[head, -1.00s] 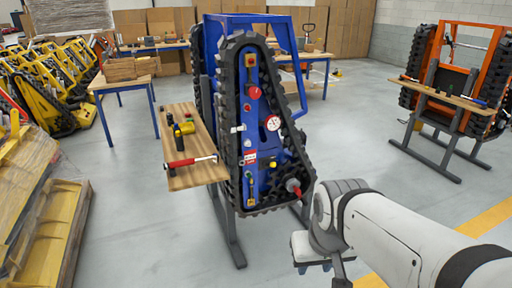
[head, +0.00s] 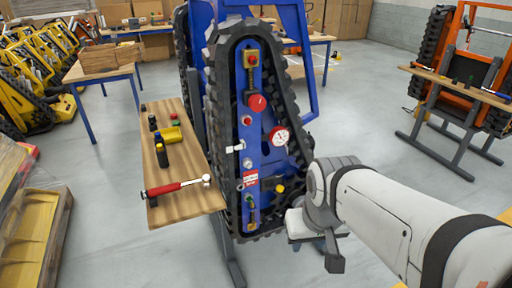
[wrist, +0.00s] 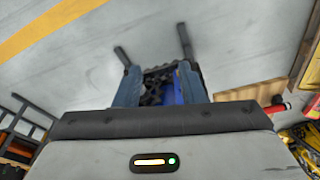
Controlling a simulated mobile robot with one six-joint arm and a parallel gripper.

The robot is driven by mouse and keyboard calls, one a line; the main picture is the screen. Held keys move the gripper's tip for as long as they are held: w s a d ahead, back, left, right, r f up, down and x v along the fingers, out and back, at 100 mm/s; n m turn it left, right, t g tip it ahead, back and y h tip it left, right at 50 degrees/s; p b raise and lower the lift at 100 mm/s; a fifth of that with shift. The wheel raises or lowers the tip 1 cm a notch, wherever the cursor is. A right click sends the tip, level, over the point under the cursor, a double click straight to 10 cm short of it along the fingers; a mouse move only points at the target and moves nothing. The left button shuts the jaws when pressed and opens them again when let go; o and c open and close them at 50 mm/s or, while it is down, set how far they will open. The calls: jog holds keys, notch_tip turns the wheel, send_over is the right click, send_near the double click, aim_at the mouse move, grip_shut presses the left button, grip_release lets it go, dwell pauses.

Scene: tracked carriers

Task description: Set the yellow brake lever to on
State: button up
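The upright blue carrier (head: 268,165) with its black track stands in the middle of the head view. A small yellow knob (head: 280,188), possibly the tip of the brake lever, shows low on its panel, beside a red-and-white label (head: 250,178). I cannot read its setting. My gripper (head: 318,242) is to the right of the panel's lower end, apart from the yellow knob. In the wrist view my gripper (wrist: 153,50) has its two fingers spread with nothing held between them. Part of the carrier (wrist: 168,84) shows beyond the gripper body; the lever cannot be made out there.
The panel also carries a red knob (head: 257,102), a gauge (head: 279,135) and a green knob (head: 250,200). An orange carrier (head: 440,65) is far right. Floor between is clear.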

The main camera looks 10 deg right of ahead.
jog(key=shift+o, duration=0.3)
jog(key=shift+d, duration=0.2)
jog(key=shift+o, duration=0.7)
jog(key=shift+w+f, duration=0.1)
jog(key=shift+f, duration=0.05)
jog(key=t+y+b, duration=0.3)
jog(key=t+b, duration=1.2)
jog(key=b, duration=1)
send_near(278, 186)
jog(key=w+f, duration=0.2)
jog(key=w, duration=0.2)
jog(key=shift+m, duration=0.4)
jog(key=w, duration=0.2)
jog(key=w+a, duration=0.1)
jog(key=w, duration=0.2)
jog(key=w+b, duration=0.1)
jog(key=w, duration=0.1)
jog(key=shift+w+a+r, duration=0.2)
jog(key=shift+w+r, duration=0.05)
jog(key=shift+w, duration=0.05)
jog(key=shift+c, duration=0.5)
grip_shut()
